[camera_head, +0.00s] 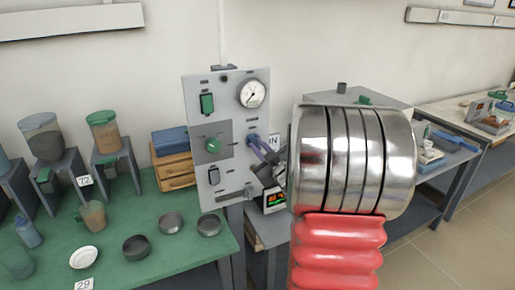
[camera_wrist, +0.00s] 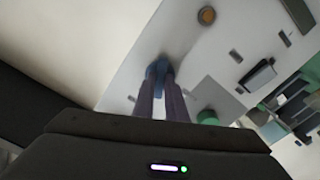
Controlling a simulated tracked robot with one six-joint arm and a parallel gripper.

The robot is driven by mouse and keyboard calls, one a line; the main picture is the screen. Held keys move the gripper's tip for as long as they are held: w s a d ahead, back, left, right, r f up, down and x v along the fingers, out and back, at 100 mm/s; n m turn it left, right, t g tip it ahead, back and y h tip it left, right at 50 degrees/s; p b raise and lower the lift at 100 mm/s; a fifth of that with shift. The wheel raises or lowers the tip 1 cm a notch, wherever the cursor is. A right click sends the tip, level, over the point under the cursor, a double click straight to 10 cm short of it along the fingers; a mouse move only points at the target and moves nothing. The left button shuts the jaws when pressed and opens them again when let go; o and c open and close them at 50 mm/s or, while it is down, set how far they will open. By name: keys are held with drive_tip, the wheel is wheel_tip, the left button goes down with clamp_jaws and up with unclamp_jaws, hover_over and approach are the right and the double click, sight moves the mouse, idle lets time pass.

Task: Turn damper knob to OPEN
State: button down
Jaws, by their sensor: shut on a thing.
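A green knob (camera_head: 212,145) sits to the left on a darker plate, also seen in the wrist view (camera_wrist: 208,117). I cannot tell the blue knob's setting.
The panel also bears a round gauge (camera_head: 252,93) and a green switch (camera_head: 207,103). A green bench (camera_head: 150,220) at left holds several dishes and hoppers. A small display (camera_head: 274,200) stands right of the panel, close under my arm. Bare floor shows at right.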

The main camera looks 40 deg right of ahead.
drive_tip(key=m, duration=0.5)
drive_tip(key=shift+f+m, duration=0.35)
drive_tip(key=shift+m, duration=0.05)
drive_tip(key=c, duration=2)
unclamp_jaws()
drive_tip(key=shift+c, duration=0.2)
drive_tip(key=shift+o, duration=1.2)
drive_tip(key=shift+r, duration=0.15)
drive_tip(key=v, duration=1.3)
drive_tip(key=shift+s+a, duration=0.15)
drive_tip(key=shift+s, duration=0.2)
